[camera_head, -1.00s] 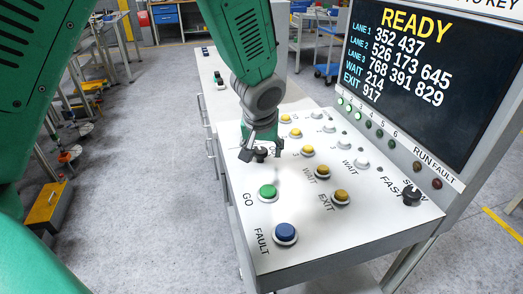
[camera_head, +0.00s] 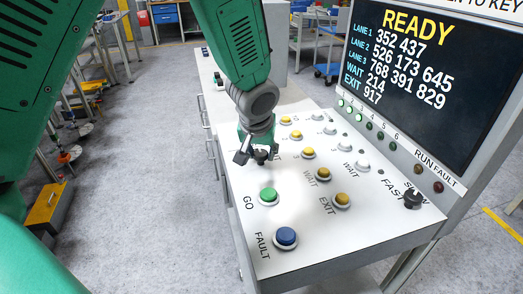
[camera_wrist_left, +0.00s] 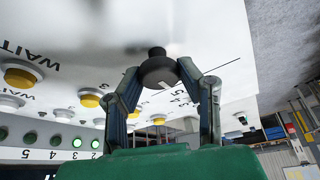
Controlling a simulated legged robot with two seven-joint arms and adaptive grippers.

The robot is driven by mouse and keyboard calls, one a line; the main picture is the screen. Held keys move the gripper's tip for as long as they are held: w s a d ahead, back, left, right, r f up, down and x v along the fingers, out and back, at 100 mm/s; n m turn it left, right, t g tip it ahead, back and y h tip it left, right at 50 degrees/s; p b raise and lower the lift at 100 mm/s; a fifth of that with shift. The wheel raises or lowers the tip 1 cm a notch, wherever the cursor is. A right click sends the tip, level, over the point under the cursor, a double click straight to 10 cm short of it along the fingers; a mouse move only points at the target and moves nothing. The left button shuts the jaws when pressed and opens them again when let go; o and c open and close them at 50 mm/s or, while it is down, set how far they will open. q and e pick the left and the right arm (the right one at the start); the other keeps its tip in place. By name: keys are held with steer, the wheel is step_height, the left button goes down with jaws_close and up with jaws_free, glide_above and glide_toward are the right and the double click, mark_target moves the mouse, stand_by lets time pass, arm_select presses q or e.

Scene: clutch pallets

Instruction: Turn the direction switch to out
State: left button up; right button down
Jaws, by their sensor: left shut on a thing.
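The direction switch is a black round knob (camera_head: 261,157) on the white panel top, behind the green GO button (camera_head: 268,196). My left gripper (camera_head: 256,156) is over it, pointing down, with its fingers shut on the knob. In the left wrist view the same knob (camera_wrist_left: 158,70) sits between the two fingertips, and a small light mark shows on its face. The lettering beside the switch is mostly hidden by my gripper, so its setting cannot be read. My right gripper is not in view.
A blue FAULT button (camera_head: 285,237) lies at the near edge. Yellow buttons (camera_head: 323,173) and white buttons (camera_head: 362,166) run in rows to the right. A speed knob (camera_head: 412,198) is at the far right. The screen (camera_head: 420,75) reads READY.

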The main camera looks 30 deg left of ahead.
arm_select(q)
steer(key=shift+s+a+r+m, duration=0.1)
steer(key=shift+m, duration=0.2)
steer(key=m+h+p, duration=0.1)
steer(key=m+p, duration=0.1)
steer(key=shift+p, duration=0.35)
steer(key=m+h+p, duration=0.2)
steer(key=m+p, duration=0.3)
steer(key=shift+r+m+p, duration=0.1)
steer(key=shift+m+p, duration=0.2)
steer(key=shift+m+h+p, duration=0.6)
steer(key=shift+m+p, duration=1)
steer(key=shift+p, duration=0.05)
steer(key=o, duration=1.1)
steer(key=shift+o, duration=0.2)
steer(key=shift+s+a, duration=0.1)
steer(key=shift+a, duration=0.05)
steer(key=shift+a, duration=0.1)
